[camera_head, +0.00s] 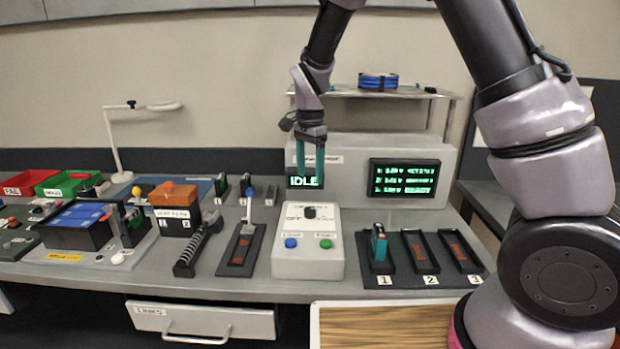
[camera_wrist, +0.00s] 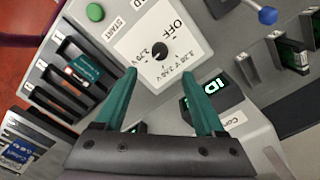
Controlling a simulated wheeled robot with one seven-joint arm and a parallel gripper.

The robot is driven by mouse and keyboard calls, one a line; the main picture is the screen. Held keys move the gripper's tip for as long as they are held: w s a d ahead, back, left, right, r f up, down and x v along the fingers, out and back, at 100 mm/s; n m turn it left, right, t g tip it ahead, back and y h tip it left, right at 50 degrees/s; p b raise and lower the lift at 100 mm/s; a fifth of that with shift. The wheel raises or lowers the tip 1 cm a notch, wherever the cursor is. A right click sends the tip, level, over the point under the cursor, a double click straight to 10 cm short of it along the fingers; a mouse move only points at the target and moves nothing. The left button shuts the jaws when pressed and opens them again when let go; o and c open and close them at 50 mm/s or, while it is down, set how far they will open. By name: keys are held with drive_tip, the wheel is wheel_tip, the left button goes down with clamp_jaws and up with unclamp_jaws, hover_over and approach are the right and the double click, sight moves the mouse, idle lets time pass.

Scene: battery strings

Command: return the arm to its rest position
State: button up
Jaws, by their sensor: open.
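My gripper (camera_head: 309,158) hangs in the air above the bench, pointing down, in front of the grey console with the IDLE display (camera_head: 304,182). Its two teal fingers are apart with nothing between them; they also show in the wrist view (camera_wrist: 160,92). My arm reaches in from the right side of the head view and bends down to the gripper. Below the gripper stands the white control box (camera_head: 308,255) with a dark knob, a blue button and a green button. The same box shows in the wrist view (camera_wrist: 135,45).
A teal battery (camera_head: 379,245) stands in slot 1 of the numbered slots; slots 2 and 3 hold no battery. A second screen (camera_head: 404,178) is on the console. Left are a lever fixture (camera_head: 240,250), an orange-topped box (camera_head: 174,195), a lamp (camera_head: 117,140) and bins (camera_head: 68,184).

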drive_tip(key=s+d+r+n+t+y, duration=0.1)
drive_tip(key=s+d+r+y, duration=0.15)
drive_tip(key=d+r, duration=0.6)
drive_tip(key=s+d+r+n+t+y, duration=0.15)
drive_tip(key=s+d+r, duration=0.25)
drive_tip(key=d+r, duration=0.4)
drive_tip(key=s+d+r+n+t+h, duration=0.1)
drive_tip(key=s+d+r+t, duration=0.1)
drive_tip(key=s, duration=0.4)
drive_tip(key=s+d+r+n+t+h, duration=0.1)
drive_tip(key=s+d+r+n+t, duration=0.1)
drive_tip(key=s+d+r, duration=0.3)
drive_tip(key=shift+s+d+t, duration=0.35)
drive_tip(key=shift+s+d, duration=0.3)
drive_tip(key=shift+s, duration=0.6)
